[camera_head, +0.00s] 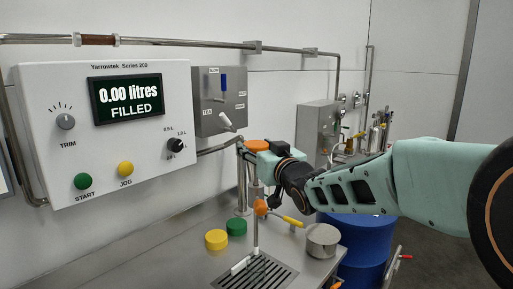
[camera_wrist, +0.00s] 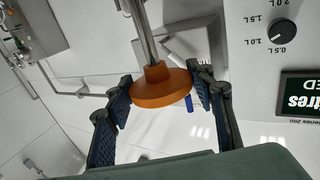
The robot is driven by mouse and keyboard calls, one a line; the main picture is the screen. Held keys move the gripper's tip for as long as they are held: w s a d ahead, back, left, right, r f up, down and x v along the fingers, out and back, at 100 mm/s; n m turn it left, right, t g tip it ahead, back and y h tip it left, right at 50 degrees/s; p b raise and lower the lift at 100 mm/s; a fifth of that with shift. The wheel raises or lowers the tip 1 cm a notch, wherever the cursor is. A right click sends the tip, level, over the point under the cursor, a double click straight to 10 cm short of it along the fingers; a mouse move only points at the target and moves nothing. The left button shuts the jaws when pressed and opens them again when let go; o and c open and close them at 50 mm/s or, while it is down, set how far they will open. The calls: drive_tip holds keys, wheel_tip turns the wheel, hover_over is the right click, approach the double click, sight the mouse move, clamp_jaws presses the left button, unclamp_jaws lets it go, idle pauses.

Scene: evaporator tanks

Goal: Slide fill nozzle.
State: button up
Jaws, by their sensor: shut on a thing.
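My gripper (camera_wrist: 162,92) has its two dark fingers on either side of an orange disc-shaped collar (camera_wrist: 160,86) and is shut on it. The collar sits on a steel tube in the wrist view. In the head view the orange collar (camera_head: 257,145) shows at the top of the nozzle stand, partly behind my gripper (camera_head: 264,158). Below it, the fill nozzle (camera_head: 255,234) hangs down as a thin tube, with an orange joint (camera_head: 260,207) and a yellow lever (camera_head: 293,221). Its lower end is near the drain grate (camera_head: 262,275).
A white control panel (camera_head: 110,150) reads "0.00 litres FILLED". A grey switch box (camera_head: 218,99) hangs beside it. Yellow (camera_head: 216,239) and green (camera_head: 236,227) caps and a steel pot (camera_head: 322,240) stand on the bench. A blue drum (camera_head: 365,245) is at right.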

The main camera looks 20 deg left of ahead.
drive_tip(key=o, duration=1.7)
drive_tip(key=shift+s+d, duration=0.1)
drive_tip(key=v, duration=0.7)
drive_tip(key=shift+d, duration=0.1)
